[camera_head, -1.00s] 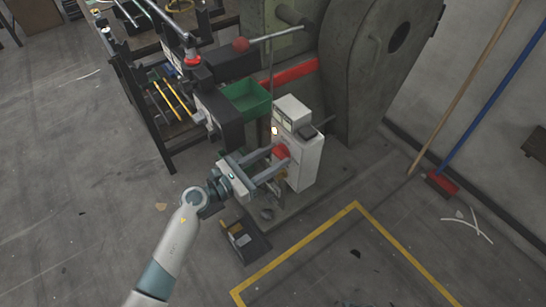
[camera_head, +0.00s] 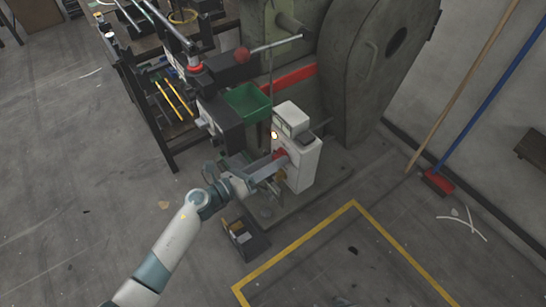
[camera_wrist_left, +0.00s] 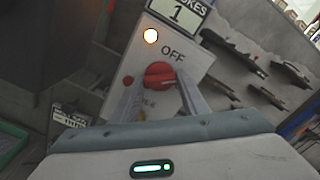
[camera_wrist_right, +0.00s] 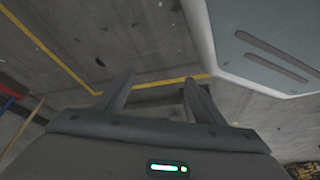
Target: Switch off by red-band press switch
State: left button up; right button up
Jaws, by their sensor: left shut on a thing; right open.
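The red rotary switch (camera_wrist_left: 158,78) sits on the front of a white control box (camera_head: 299,150), below an "OFF" label and a lit lamp (camera_wrist_left: 151,36). The press (camera_head: 345,70) behind the box carries a red band (camera_head: 289,76). My left gripper (camera_head: 274,163) is at the box front, its fingers on both sides of the switch, shut on it. In the left wrist view the switch shows between the fingertips (camera_wrist_left: 160,88). My right gripper (camera_wrist_right: 154,98) is open and empty over the floor in the right wrist view; it is out of the head view.
A green bin (camera_head: 247,102) and a dark machine part stand left of the box. A small dark open box (camera_head: 245,238) is on the floor below. A broom (camera_head: 438,182) leans at the right. The floor inside the yellow line (camera_head: 300,240) is mostly clear.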

jog(key=w+a+r+t+y+p, duration=0.1)
jog(key=w+a+r+t+p, duration=0.1)
jog(key=a+r+t+p, duration=0.15)
pick_arm(q)
jog(key=shift+n+p, duration=0.7)
jog(key=shift+n, duration=4.7)
pick_arm(e)
jog(key=shift+s+d+f+g, duration=0.25)
jog(key=shift+s+f, duration=0.05)
jog(key=shift+s, duration=0.2)
jog(key=shift+s+d+f+g, duration=0.2)
jog(key=shift+s+f+g, duration=0.05)
jog(key=shift+s, duration=0.3)
jog(key=shift+s+d+f+g, duration=0.25)
jog(key=shift+s+f, duration=0.05)
jog(key=shift+s, duration=0.2)
pick_arm(q)
jog(key=o, duration=1.1)
jog(key=shift+c, duration=0.2)
